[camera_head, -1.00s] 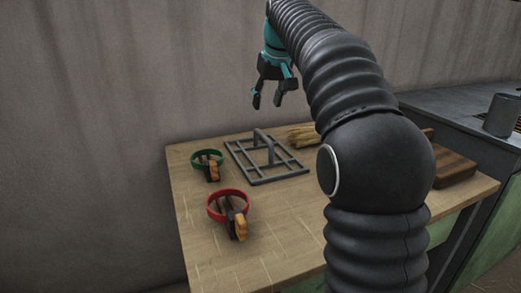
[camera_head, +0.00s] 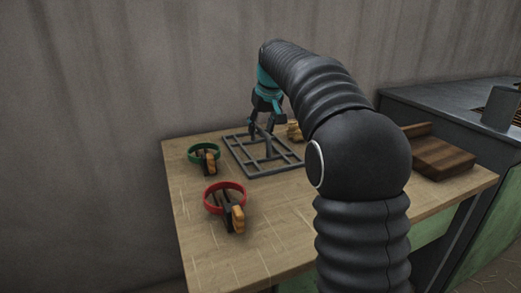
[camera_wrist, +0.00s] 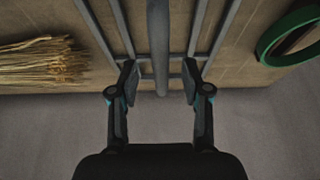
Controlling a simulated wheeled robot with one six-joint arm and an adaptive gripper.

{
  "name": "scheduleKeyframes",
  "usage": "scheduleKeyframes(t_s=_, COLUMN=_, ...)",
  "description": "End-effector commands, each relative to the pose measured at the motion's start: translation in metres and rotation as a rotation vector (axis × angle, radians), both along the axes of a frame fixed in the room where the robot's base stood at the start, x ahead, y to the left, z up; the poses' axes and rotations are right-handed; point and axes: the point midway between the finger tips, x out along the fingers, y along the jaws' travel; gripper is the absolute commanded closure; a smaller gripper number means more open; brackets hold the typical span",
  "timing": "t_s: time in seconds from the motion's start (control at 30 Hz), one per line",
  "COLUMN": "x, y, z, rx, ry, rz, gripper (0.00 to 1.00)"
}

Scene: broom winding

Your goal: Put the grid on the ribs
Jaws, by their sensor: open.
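The grid (camera_head: 240,155) is a grey metal frame with crossbars and a raised handle (camera_head: 268,146), lying flat on the wooden table. My gripper (camera_head: 262,130) is directly above it, pointing down, with its fingers around the handle's height. In the wrist view, my gripper (camera_wrist: 160,84) is open, and the handle bar (camera_wrist: 159,45) runs between its two fingers without visible contact. The grid's side bars (camera_wrist: 214,38) show on both sides. I cannot pick out the ribs for certain in either view.
A green ring tool (camera_head: 204,157) and a red ring tool (camera_head: 225,200) lie left on the table (camera_head: 275,235). A straw bundle (camera_wrist: 40,62) lies beside the grid.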

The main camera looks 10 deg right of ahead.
Motion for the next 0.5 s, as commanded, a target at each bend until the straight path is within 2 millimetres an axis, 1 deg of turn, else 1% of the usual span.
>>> scheduleKeyframes(t_s=0.03, x=0.0018, y=0.0011, z=-0.0061, rx=0.000, ry=0.002, rz=0.001, gripper=0.52)
scheduleKeyframes(t_s=0.13, x=0.0046, y=0.0017, z=-0.0117, rx=0.000, ry=0.001, rz=0.001, gripper=0.52)
scheduleKeyframes(t_s=0.5, x=0.0052, y=0.0019, z=-0.0129, rx=0.001, ry=0.000, rz=0.001, gripper=0.52)
